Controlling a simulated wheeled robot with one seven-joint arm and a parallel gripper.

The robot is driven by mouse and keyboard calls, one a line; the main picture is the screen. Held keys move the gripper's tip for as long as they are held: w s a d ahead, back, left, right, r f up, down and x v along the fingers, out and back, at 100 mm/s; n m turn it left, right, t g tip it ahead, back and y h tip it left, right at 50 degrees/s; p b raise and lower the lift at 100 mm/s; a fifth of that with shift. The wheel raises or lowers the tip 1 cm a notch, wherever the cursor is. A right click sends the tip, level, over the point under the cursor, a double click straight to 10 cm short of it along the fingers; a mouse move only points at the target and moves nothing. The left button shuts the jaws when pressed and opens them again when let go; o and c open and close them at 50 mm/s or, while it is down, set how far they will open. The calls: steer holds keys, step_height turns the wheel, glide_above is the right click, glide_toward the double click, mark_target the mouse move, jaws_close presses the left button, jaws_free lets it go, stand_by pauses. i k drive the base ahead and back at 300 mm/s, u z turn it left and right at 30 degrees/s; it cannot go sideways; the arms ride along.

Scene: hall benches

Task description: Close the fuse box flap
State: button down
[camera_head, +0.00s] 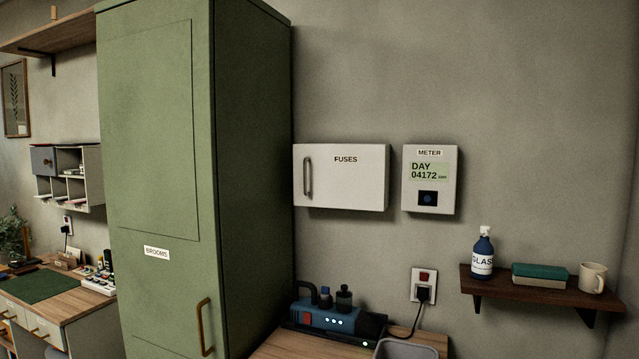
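The fuse box flap (347,180) is a white panel labelled FUSES on the back wall, right of the green cabinet. Its grey upright handle (308,177) is near the left edge. The flap's front looks nearly parallel to the wall, and no inside of the box shows. I cannot tell whether it is fully shut or slightly ajar. Its left edge lies right by the cabinet's edge in the picture. My gripper is not in view.
The tall green cabinet (155,200) labelled BROOMS stands to the left. A meter box (430,195) hangs right of the fuse box. Below are a blue device (325,316) on a bench, a grey bin (405,349), and a wall shelf (540,292) with a bottle, box and mug.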

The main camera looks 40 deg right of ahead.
mark_target(333, 177)
steer(key=z, duration=1.05)
steer(key=i, duration=0.75)
steer(key=u, duration=0.35)
